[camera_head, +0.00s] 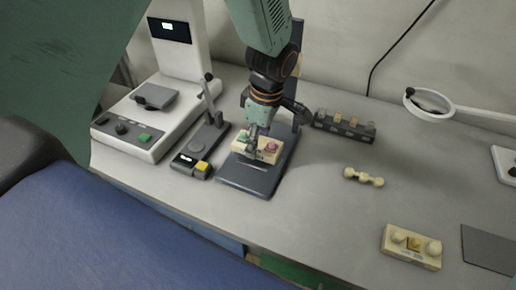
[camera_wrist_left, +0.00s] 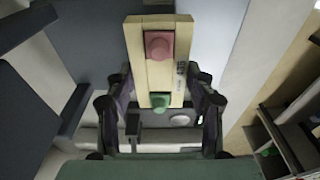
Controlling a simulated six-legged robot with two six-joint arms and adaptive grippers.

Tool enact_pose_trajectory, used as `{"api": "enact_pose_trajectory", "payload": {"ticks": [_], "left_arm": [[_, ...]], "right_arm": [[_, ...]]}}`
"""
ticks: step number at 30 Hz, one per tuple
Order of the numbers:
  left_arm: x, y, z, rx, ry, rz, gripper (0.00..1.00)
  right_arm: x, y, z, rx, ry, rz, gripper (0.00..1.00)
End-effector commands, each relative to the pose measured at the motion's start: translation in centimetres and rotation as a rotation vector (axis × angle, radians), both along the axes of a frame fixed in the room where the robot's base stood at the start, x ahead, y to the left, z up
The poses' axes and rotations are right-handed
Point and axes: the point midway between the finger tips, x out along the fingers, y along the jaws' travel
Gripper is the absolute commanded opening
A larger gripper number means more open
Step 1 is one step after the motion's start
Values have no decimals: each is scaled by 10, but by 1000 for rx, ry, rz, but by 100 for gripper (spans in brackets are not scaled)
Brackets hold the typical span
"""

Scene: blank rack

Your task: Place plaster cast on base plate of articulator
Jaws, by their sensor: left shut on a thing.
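The plaster cast (camera_head: 268,147) is a cream block with a pink stud and a green stud on it. My left gripper (camera_head: 258,140) is shut on the cast and holds it over the dark base plate (camera_head: 254,183) of the articulator. I cannot tell whether the cast touches the plate. The articulator's dark post rises behind my gripper, partly hidden by my arm. In the left wrist view the cast (camera_wrist_left: 158,73) lies between the two black fingers of my gripper (camera_wrist_left: 160,100). My right gripper is not in view.
A dark rack (camera_head: 344,127) is behind right. A knobbed cream piece (camera_head: 363,177) and another cream block (camera_head: 411,246) lie right. The bench between is clear.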

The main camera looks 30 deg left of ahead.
Motion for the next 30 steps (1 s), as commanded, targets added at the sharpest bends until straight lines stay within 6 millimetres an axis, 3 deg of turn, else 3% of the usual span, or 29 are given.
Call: {"api": "enact_pose_trajectory", "payload": {"ticks": [1, 6, 19, 20, 27, 30], "left_arm": [[0, 0, -11, 0, 0, 0, 10], [0, 0, -24, 0, 0, 0, 10], [0, 0, -26, 0, 0, -1, 10], [-1, 0, -27, 0, 0, -1, 55], [0, 0, -26, 0, 0, 0, 76], [0, 0, -26, 0, 0, 0, 77]], "right_arm": [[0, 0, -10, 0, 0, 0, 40], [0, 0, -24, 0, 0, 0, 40], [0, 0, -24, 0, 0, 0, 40], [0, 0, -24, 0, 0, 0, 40], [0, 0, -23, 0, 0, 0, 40], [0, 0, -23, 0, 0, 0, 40]]}}
